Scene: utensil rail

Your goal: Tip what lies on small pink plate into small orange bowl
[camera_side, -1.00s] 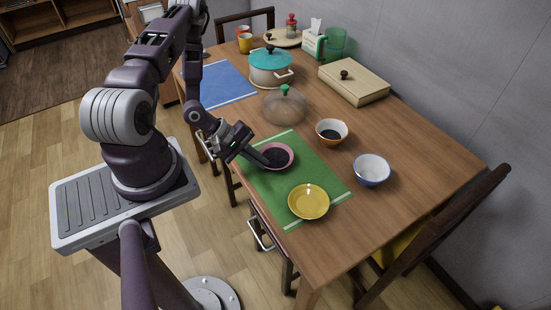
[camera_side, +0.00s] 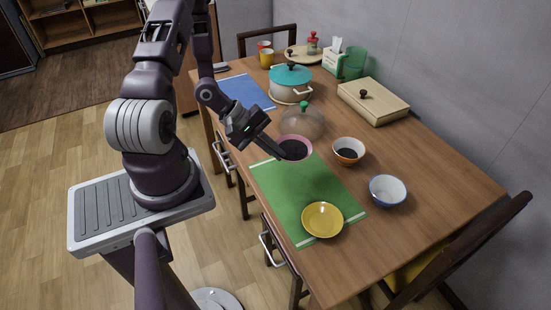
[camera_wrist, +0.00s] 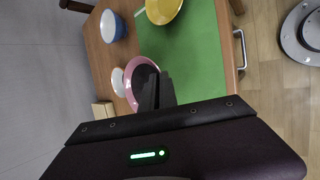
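The small pink plate (camera_side: 294,137) is held up above the far end of the green mat, with dark stuff on it. My gripper (camera_side: 284,151) is shut on its near-left rim, and the plate looks roughly level. In the wrist view the pink rim (camera_wrist: 129,88) shows beyond my dark fingers (camera_wrist: 155,93), which hide part of the plate. The small orange bowl (camera_side: 349,143) stands upright on the table to the right of the plate, with a dark patch in its white inside. In the wrist view its pale rim (camera_wrist: 117,80) is partly hidden by the plate.
A yellow dish (camera_side: 322,219) lies on the green mat (camera_side: 300,190). A blue-and-white bowl (camera_side: 388,190) stands right of the mat. A clear dome lid (camera_side: 303,119) is close behind the plate. A teal-lidded pot (camera_side: 290,85) and wooden box (camera_side: 373,100) stand farther back.

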